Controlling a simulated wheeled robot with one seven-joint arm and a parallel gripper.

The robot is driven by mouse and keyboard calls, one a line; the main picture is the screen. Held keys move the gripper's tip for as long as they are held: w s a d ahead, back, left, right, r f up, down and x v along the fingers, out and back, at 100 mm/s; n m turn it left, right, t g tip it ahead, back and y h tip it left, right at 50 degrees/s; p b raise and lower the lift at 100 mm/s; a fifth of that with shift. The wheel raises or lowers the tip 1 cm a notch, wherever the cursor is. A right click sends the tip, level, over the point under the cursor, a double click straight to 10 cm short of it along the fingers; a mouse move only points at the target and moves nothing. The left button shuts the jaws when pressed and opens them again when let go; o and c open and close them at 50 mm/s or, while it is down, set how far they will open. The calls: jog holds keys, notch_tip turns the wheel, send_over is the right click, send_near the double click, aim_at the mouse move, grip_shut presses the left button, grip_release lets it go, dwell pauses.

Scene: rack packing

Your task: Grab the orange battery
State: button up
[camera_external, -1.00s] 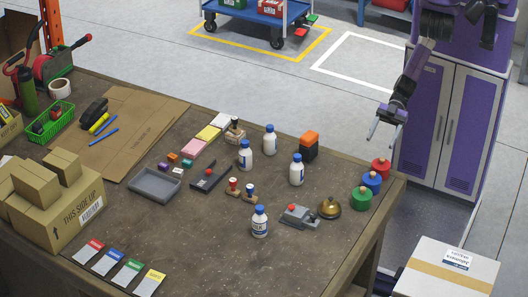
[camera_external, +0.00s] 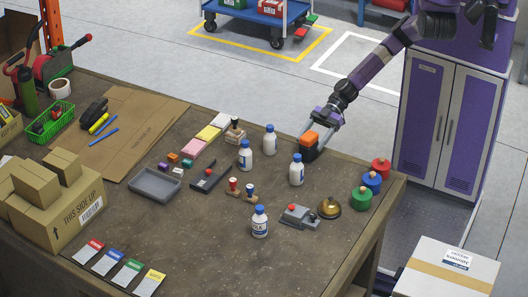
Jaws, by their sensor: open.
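The orange battery (camera_external: 309,139) has an orange top and a black lower body. It stands upright near the far edge of the table (camera_external: 225,247). My gripper (camera_external: 312,140) is at the battery, reaching in from the upper right with its fingers pointing down and to the left. The jaws are open, with a finger showing along the battery's right side. The other finger is hard to make out, and I cannot tell whether either finger touches the battery.
White bottles with blue caps (camera_external: 297,170) stand just left and in front of the battery. Red, blue and green round containers (camera_external: 371,182) line the right edge, near a brass bell (camera_external: 330,208). A grey tray (camera_external: 155,185) lies further left. The table's front middle is clear.

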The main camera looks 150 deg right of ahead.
jog(key=shift+x, duration=1.1)
grip_shut()
